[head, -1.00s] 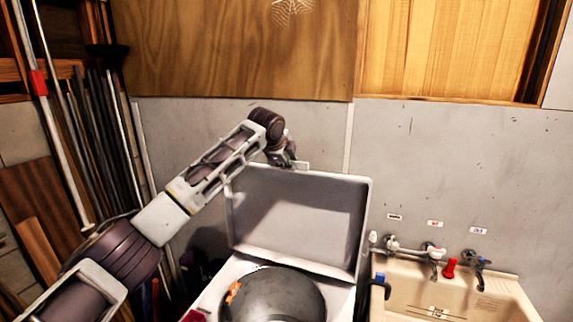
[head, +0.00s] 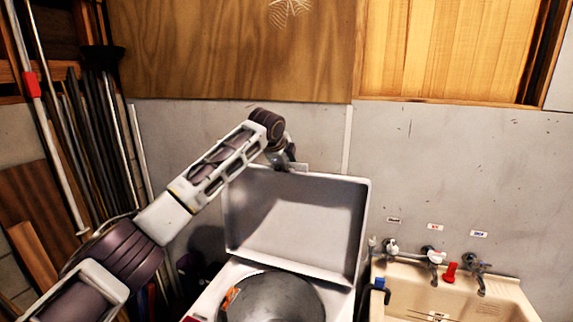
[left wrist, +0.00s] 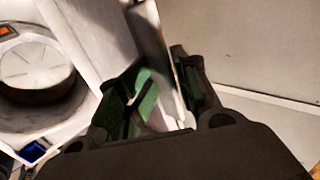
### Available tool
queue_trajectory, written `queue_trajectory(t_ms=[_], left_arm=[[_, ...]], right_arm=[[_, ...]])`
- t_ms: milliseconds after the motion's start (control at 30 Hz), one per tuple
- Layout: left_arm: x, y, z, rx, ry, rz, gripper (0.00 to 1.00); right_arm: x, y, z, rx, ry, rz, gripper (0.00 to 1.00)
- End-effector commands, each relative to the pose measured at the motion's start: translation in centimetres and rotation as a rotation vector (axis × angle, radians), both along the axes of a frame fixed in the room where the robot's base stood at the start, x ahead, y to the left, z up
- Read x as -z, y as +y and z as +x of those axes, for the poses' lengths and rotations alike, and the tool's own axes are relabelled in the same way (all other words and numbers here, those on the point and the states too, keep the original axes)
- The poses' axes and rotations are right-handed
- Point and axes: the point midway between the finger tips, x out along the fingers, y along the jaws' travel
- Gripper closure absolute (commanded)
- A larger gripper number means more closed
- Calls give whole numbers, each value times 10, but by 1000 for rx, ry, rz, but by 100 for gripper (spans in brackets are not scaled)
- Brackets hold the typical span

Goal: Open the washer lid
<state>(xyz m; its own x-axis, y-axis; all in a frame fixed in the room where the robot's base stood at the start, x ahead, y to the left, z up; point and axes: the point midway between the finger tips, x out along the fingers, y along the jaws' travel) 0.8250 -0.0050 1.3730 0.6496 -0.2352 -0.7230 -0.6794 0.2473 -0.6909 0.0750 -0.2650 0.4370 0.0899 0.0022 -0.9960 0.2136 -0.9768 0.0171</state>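The washer lid (head: 300,225) stands raised, close to upright, at the back of the washer (head: 222,283), against the grey wall side. The dark round drum opening (head: 272,298) is uncovered in front of it. My left gripper (head: 292,164) is at the lid's top edge in the head view, its fingers small and partly hidden there. In the left wrist view, the left gripper's green-padded fingers (left wrist: 160,95) are apart, with the lid's pale rim (left wrist: 155,50) between them. Dark gaps show beside the rim; whether a pad touches it is unclear. My right gripper is not in view.
A beige sink (head: 455,297) with several taps stands right of the washer. Poles and tools (head: 105,140) lean on the left. A wooden panel (head: 240,50) covers the wall above the lid. Grey wall (head: 460,160) above the sink is clear.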

Motion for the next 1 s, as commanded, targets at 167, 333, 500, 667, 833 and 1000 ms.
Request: queue_trajectory(t_ms=[167, 333, 500, 667, 833, 1000], left_arm=[[1, 0, 0, 0, 2, 1, 70], [-2, 1, -1, -1, -1, -1, 70], [-9, 2, -6, 1, -4, -2, 70], [-19, 5, -14, 1, -4, -2, 70], [-33, 10, -27, 1, -4, -2, 70], [-48, 15, -41, 1, -5, -1, 70]], right_arm=[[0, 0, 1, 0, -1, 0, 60], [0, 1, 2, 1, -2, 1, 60], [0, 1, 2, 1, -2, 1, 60], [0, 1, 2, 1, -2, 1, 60], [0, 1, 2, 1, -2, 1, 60], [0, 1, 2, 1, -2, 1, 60]])
